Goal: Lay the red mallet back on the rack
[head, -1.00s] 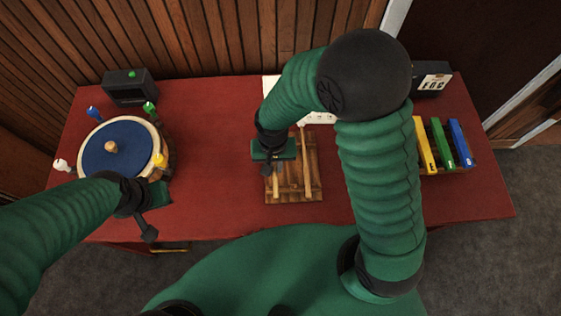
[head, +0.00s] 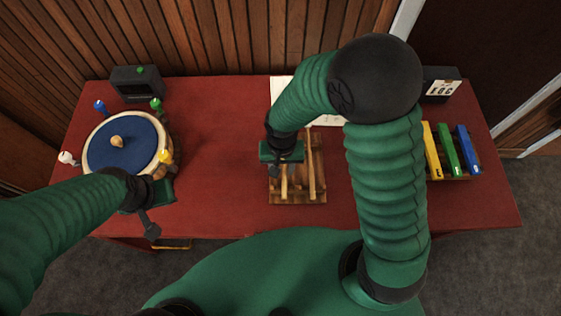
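The rack (head: 315,196) is a low slatted wooden stand at the middle of the red table. A light wooden handle (head: 311,172) lies along its right side, and a second light handle (head: 284,187) shows at its left, just below my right gripper. My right gripper (head: 275,171) is over the left part of the rack, its dark fingers pointing down. The view does not show whether it is shut or touches the left handle. I cannot make out a red mallet head. My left gripper (head: 150,230) is in front of the drum, its opening unclear.
A blue-topped drum (head: 110,150) with coloured pegs stands at the left. Yellow, green and blue bars (head: 448,150) stand at the right. Dark boxes (head: 136,86) (head: 440,84) are at the back corners. The red table (head: 218,140) is clear between drum and rack.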

